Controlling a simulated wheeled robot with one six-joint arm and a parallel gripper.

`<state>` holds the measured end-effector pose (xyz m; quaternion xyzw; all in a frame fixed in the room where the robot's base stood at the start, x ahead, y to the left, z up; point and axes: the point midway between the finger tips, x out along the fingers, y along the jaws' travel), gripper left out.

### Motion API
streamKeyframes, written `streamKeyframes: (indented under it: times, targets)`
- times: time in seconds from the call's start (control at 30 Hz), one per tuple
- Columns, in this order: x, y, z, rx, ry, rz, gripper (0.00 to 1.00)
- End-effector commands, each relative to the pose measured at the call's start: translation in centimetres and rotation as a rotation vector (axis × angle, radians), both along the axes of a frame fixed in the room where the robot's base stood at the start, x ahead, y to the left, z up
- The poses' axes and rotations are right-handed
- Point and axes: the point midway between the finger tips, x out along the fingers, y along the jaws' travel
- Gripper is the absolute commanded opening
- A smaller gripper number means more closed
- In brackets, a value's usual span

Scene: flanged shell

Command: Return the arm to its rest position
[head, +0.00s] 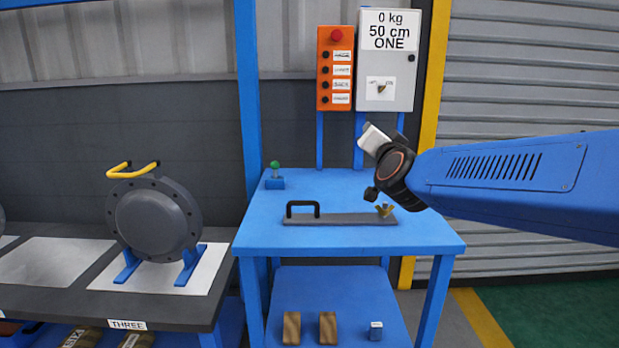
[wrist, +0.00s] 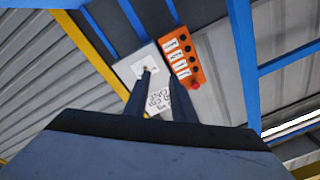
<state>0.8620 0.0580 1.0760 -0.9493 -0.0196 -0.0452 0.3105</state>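My arm (head: 530,175) reaches in from the right in the head view, raised over the blue table. Its dark wrist joint (head: 395,172) is in front of the table's back right part. My gripper's fingers cannot be made out clearly in the head view. In the wrist view my gripper (wrist: 160,76) has two dark fingers spread apart. Only the distant white cabinet shows between them, so it is open and empty. The wrist view faces the wall, tilted, with the cabinet (wrist: 150,68) and the orange button box (wrist: 183,55) beyond the fingertips.
The blue table (head: 350,245) carries a grey plate (head: 345,219) with a black handle and a green-topped device (head: 275,175). A flanged shell (head: 155,220) with a yellow handle stands on the left bench (head: 60,305). The lower shelf (head: 350,300) holds blocks. Green floor at right looks clear.

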Motion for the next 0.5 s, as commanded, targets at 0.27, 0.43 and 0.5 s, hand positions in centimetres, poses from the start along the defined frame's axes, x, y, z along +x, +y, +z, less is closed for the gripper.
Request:
streamKeyframes:
  times: [0.27,0.43,0.5]
  targets:
    - [-7.2,-1.0,-7.3,-0.192,0.263,0.188,0.23]
    - [-13.4,-2.8,-13.7,-0.319,0.471,0.274,0.23]
    - [-16.3,-3.8,-16.4,-0.368,0.564,0.299,0.23]
